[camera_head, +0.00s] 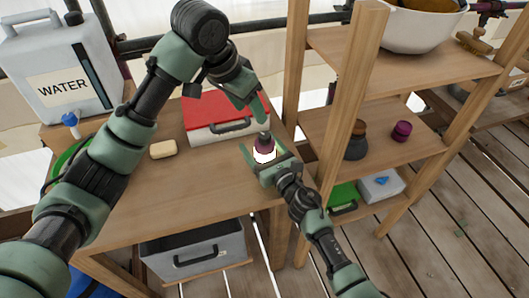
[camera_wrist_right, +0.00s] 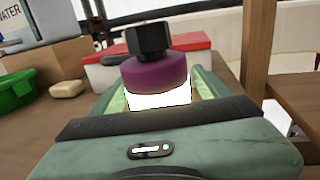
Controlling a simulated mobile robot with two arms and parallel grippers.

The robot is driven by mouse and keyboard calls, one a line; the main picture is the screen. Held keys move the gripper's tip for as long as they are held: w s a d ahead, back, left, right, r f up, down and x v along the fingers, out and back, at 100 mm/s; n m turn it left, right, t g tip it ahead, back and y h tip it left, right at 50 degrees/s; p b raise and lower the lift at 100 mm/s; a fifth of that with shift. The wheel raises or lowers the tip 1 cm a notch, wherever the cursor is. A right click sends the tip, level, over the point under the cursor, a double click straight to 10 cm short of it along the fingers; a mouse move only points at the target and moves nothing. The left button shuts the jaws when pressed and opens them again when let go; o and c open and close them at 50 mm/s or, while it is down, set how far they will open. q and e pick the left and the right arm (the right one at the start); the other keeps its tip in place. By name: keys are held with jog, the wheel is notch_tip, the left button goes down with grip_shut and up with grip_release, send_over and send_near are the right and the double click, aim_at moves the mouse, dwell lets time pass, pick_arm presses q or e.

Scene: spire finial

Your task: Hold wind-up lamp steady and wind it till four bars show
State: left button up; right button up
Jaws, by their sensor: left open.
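The wind-up lamp (camera_head: 264,155) stands upright near the table's right edge. It has a glowing white body (camera_wrist_right: 158,97), a purple upper part and a dark faceted knob (camera_wrist_right: 148,40) on top. No charge bars can be made out on it. My right gripper (camera_head: 266,156) is open, with one finger on each side of the lamp; in the right wrist view a gap shows between the lamp and the right-hand finger. My left gripper (camera_head: 240,102) is open and empty, above and behind the lamp, apart from the knob.
A red-lidded white case (camera_head: 224,122) lies behind the lamp. A soap-like bar (camera_head: 163,149), a green tub (camera_head: 68,160) and a water container (camera_head: 62,75) are to the left. A wooden shelf post (camera_head: 345,120) rises close on the right. The table's front middle is clear.

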jog(key=shift+s, duration=0.1)
jog(key=v, duration=1.2)
jog(key=shift+r, duration=0.1)
